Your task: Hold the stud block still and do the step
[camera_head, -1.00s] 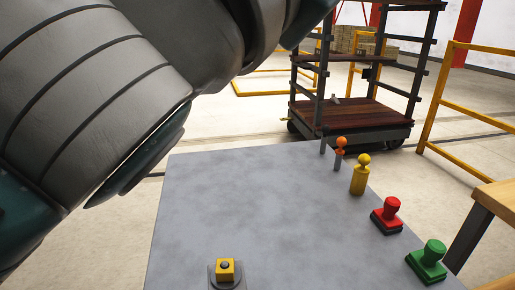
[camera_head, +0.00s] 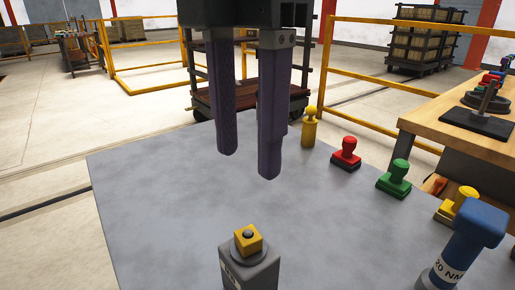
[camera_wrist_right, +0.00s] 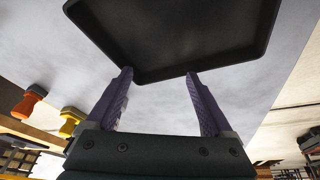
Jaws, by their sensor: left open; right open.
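The stud block, a grey block (camera_head: 262,274) with a yellow cube (camera_head: 250,241) and a dark round stud on top, stands upright at the front of the grey table. Its lower part is cut off by the picture edge. My left gripper (camera_head: 248,167) hangs fingers down over the table, behind and above the block. It is open and empty, apart from the block. My right gripper (camera_wrist_right: 158,80) shows only in the wrist view, with its fingers apart. A dark rectangular, tray-like thing (camera_wrist_right: 180,35) lies beyond its fingertips; I cannot tell whether they touch.
The grey table (camera_head: 150,200) is clear left of the block. Along its right side stand a yellow peg (camera_head: 310,128), red stamp (camera_head: 346,153), green stamp (camera_head: 395,179), yellow stamp (camera_head: 458,204) and blue "20 NM" tool (camera_head: 460,246). A wooden bench (camera_head: 425,110) stands beyond.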

